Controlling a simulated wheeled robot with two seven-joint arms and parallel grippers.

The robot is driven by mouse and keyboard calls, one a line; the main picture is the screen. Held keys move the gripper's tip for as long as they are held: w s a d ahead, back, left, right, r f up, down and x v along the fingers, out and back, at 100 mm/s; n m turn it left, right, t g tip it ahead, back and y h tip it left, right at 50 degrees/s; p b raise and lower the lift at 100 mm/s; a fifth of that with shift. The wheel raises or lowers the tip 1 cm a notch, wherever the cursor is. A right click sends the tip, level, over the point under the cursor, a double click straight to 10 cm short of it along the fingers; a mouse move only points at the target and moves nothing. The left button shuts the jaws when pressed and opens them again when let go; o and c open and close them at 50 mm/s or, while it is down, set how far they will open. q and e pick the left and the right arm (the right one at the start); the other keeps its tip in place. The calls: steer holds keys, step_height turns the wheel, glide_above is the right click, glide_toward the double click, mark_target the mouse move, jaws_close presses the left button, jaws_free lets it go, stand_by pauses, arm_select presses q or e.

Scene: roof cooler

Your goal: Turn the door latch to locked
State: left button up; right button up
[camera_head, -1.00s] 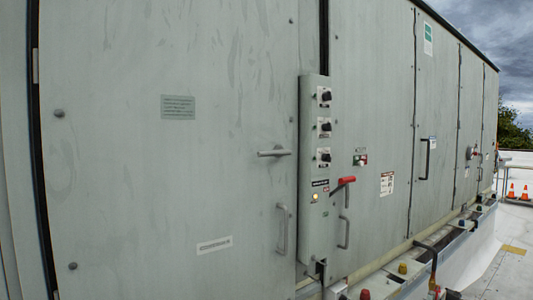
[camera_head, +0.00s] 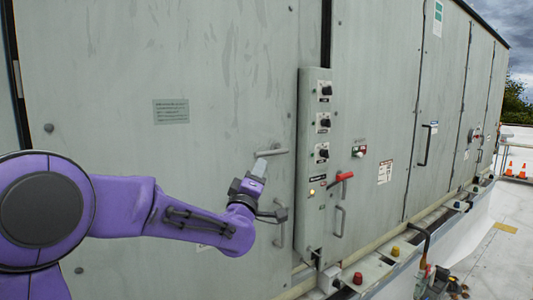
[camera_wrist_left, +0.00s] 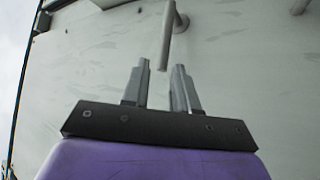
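The door latch (camera_head: 280,152) is a grey bar handle on the large left door panel, lying roughly level. The fingers are apart and hold nothing. I cannot tell whether they reach around the bar in depth. My right gripper is not in view.
A narrow control box (camera_head: 314,165) with black knobs and a red lever (camera_head: 344,177) juts out just to the right. A label (camera_head: 171,111) is on the door, upper left.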

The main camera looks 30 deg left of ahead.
mark_target(266, 155)
arm_select(q)
steer(key=p+x, duration=0.2)
steer(key=x, duration=0.2)
steer(key=shift+w+a+r, duration=0.1)
steer(key=shift+w, duration=0.05)
steer(key=x, duration=0.1)
steer(key=p+x, duration=0.1)
steer(key=x, duration=0.1)
steer(key=p+x, duration=0.1)
steer(key=shift+w+a, duration=0.1)
steer(key=shift+w, duration=0.35)
steer(key=shift+w+a+p, duration=0.1)
steer(key=shift+w+p, duration=0.15)
steer(key=shift+p, duration=0.1)
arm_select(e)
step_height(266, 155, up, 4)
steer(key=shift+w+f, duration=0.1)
arm_select(q)
steer(key=shift+w, duration=0.1)
jaws_close()
